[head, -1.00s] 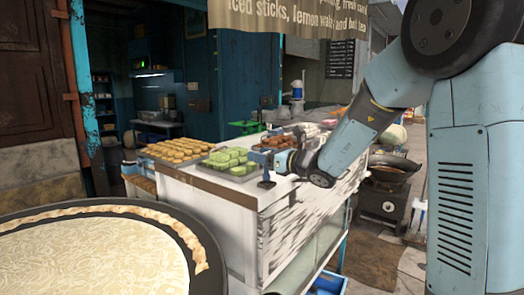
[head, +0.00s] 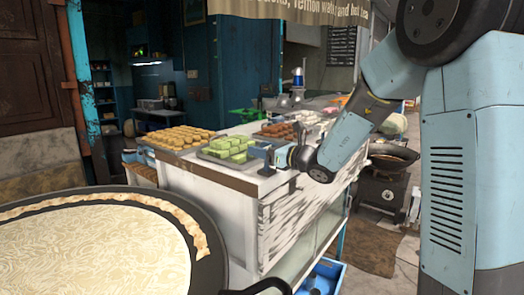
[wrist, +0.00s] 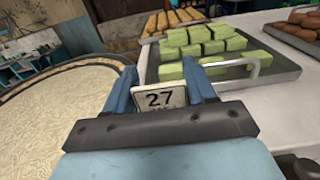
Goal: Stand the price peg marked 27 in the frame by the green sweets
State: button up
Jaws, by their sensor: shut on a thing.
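The price peg marked 27 (wrist: 160,97) is between the two blue fingers of my gripper (wrist: 160,86), its number facing the wrist camera. Its lower part is hidden by my gripper. The green sweets (wrist: 205,45) lie in rows on a metal tray (wrist: 150,68) just beyond the fingertips. A pale curved bar (wrist: 240,63) runs along the tray's near side; I cannot tell whether it is the frame or a tray handle. In the head view, my gripper (head: 262,152) is at the tray's right side, close above the counter, near the green sweets (head: 228,147). The peg is not clear there.
A small dark upright piece (head: 267,161) shows near the counter edge. Trays of golden sweets (head: 178,138) and brown sweets (head: 278,130) flank the green ones. The white counter (head: 215,180) has bare room in front. A large griddle (head: 95,250) stands at the near left.

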jog(key=shift+f, duration=0.15)
jog(key=o, duration=1.1)
jog(key=v, duration=1.3)
jog(key=s+a+f+n+g+h, duration=0.15)
jog(key=s+n+g+h, duration=0.45)
jog(key=s+n, duration=1.1)
jog(key=s+d+n+h, duration=0.2)
jog(key=s+d+n, duration=0.1)
jog(key=d, duration=0.1)
jog(key=s+d+n+h, duration=0.2)
jog(key=s+d+h, duration=0.1)
jog(key=d, duration=0.2)
jog(key=s+d+n+h, duration=0.3)
jog(key=s+d, duration=0.1)
jog(key=shift+s+d+r+n+t, duration=0.1)
jog(key=shift+d+r+n+t, duration=0.15)
jog(key=shift+r+n+t, duration=0.05)
